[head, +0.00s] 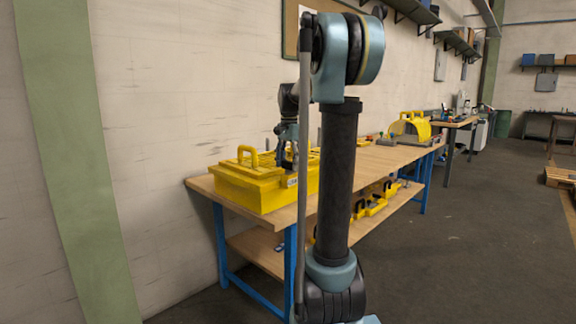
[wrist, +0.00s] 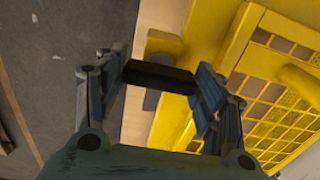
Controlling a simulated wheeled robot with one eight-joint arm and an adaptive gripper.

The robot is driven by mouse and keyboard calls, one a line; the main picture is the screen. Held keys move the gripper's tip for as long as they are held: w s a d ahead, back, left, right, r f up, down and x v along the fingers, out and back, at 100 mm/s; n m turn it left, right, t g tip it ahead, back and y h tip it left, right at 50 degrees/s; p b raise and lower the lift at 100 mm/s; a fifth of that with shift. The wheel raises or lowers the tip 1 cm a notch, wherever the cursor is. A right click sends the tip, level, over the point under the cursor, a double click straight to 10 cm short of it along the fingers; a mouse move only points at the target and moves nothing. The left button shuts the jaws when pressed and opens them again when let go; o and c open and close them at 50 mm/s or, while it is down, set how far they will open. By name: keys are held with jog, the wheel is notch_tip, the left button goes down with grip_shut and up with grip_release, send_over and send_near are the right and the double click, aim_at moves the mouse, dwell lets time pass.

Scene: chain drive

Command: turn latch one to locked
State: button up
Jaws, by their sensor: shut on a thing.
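A yellow box (head: 245,188) with a handle on its lid stands at the near end of the workbench. My gripper (head: 290,165) is at the box's right side, partly hidden behind my own arm in the head view. In the wrist view, my gripper (wrist: 160,78) is shut on a black bar-shaped latch handle (wrist: 157,76), with one finger at each end. The handle lies across the picture beside the yellow box (wrist: 205,30), above a dark grey part (wrist: 152,99). No label shows which latch this is, and its locked position is not marked in view.
The wooden workbench (head: 283,220) has blue legs and a lower shelf with yellow items (head: 375,205). A yellow curved cover (head: 412,126) stands further along the bench. The floor (head: 440,260) to the right is clear.

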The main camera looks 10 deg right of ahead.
jog(key=shift+n, duration=0.3)
jog(key=n, duration=1.3)
jog(key=shift+n, duration=2.1)
jog(key=o, duration=1.1)
jog(key=shift+c, duration=0.2)
